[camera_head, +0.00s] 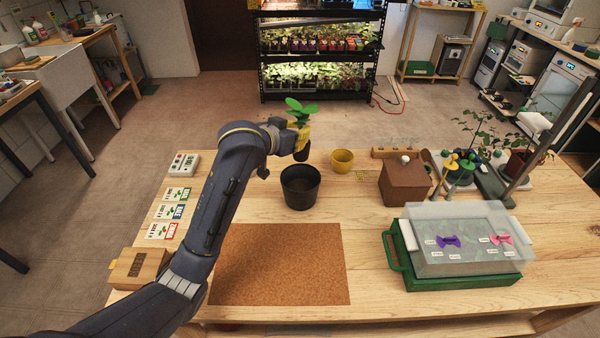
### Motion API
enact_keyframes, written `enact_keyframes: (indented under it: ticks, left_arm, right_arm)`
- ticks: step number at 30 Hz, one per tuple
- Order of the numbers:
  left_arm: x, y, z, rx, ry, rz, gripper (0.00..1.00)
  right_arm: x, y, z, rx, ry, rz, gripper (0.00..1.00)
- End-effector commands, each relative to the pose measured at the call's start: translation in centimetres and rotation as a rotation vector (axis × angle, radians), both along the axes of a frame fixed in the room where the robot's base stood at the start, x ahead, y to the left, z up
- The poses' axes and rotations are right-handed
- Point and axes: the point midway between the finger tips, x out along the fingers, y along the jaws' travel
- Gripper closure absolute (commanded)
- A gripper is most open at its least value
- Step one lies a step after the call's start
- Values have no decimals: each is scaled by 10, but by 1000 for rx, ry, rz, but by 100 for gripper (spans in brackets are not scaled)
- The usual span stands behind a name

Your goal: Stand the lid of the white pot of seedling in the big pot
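A seedling with broad green leaves (300,106) is at the end of my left arm. My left gripper (301,134) appears shut on it; yellow parts show around the stem, and a dark lump hangs just below. The gripper is above and slightly behind the big black pot (300,196). This pot stands upright on the table and looks dark inside; the seedling is apart from it. I cannot make out a white pot or a separate lid for it. My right gripper is not in view.
A yellow pot (342,162) stands behind right of the black pot. A brown box (405,185) and a green tray (402,262) under a translucent cover (470,220) are at right. A cork mat (280,268) lies bare in front. Label cards (168,211) lie left.

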Motion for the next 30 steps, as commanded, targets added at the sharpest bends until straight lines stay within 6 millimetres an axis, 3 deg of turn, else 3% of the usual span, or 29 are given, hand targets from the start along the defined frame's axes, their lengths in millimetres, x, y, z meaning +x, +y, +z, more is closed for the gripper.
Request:
enact_keyframes:
  ticks: [3, 10, 22, 30]
  left_arm:
    - [-1, 0, -29, -1, 6, 1, 100]
    - [0, 0, -72, -1, 4, 1, 100]
    - [0, 1, -101, 0, 0, 1, 100]
    - [0, 1, -132, 0, 1, 1, 100]
  right_arm:
    - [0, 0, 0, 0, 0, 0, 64]
    - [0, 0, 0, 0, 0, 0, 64]
    - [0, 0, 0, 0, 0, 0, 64]
    - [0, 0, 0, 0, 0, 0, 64]
